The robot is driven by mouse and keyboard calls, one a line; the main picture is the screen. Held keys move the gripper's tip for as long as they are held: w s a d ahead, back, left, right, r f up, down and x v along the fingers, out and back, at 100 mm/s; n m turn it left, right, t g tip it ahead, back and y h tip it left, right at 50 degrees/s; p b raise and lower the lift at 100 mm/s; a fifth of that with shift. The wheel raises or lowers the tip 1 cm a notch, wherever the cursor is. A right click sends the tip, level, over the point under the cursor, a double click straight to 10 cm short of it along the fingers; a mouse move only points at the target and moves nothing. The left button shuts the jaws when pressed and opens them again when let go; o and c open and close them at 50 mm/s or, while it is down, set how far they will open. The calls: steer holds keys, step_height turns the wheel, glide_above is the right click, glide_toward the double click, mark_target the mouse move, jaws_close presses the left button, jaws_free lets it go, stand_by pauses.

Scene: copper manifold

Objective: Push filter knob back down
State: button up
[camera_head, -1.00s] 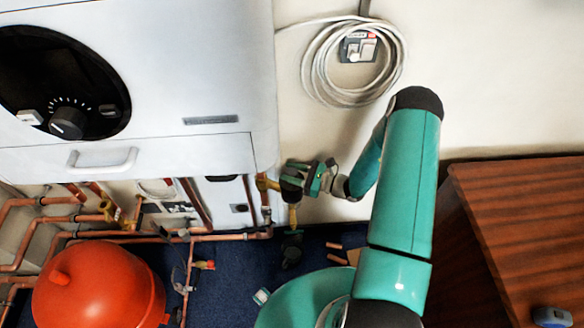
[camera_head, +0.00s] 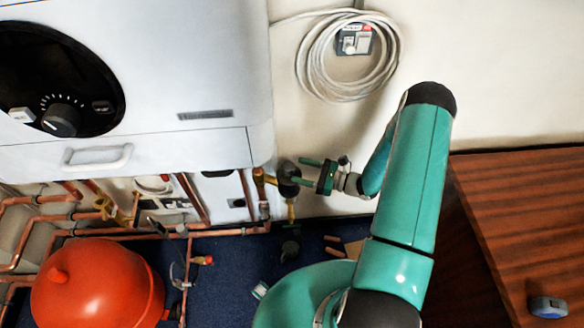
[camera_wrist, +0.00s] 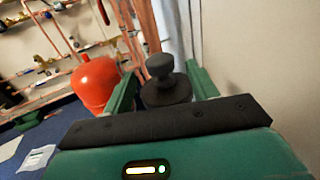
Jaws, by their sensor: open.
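The black filter (camera_head: 289,172) hangs on the brass and copper pipework below the right side of the white boiler. In the wrist view its round black knob (camera_wrist: 160,66) stands out from a wider black body (camera_wrist: 167,92), with a short neck between them. My gripper (camera_head: 301,172) is open, just right of the filter and facing it. In the wrist view the green fingers (camera_wrist: 160,84) lie on either side of the knob and filter body, with clear gaps and no visible contact. The gripper partly hides the filter body's lower part in the wrist view.
The white boiler (camera_head: 200,60) is above left. Copper pipes (camera_head: 215,234) and a red tank (camera_head: 98,285) stand at lower left. A coiled white cable (camera_head: 318,70) hangs on the wall. A wooden cabinet (camera_head: 530,210) is at right. Bare wall lies right of the filter.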

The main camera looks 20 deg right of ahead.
steer(key=v, duration=0.8)
steer(key=shift+s+d, duration=0.25)
steer(key=shift+d, duration=0.05)
steer(key=s+a+r+n+g+h, duration=0.2)
steer(key=a+r+n+g, duration=0.4)
steer(key=r, duration=0.4)
steer(key=s+a+r+n+g+h, duration=0.1)
steer(key=a+r+n+g+h, duration=0.2)
steer(key=r+n, duration=0.55)
steer(key=s+a+r+n+t+h, duration=0.1)
steer(key=s+r+n+h, duration=0.4)
steer(key=r, duration=0.5)
steer(key=s+a+r+n+t+h, duration=0.1)
steer(key=s+r+n+t+h, duration=0.2)
steer(key=s+r+n+h, duration=0.2)
step_height(320, 180, up, 5)
steer(key=s, duration=0.3)
steer(key=shift+a+t, duration=0.25)
steer(key=shift+t, duration=0.05)
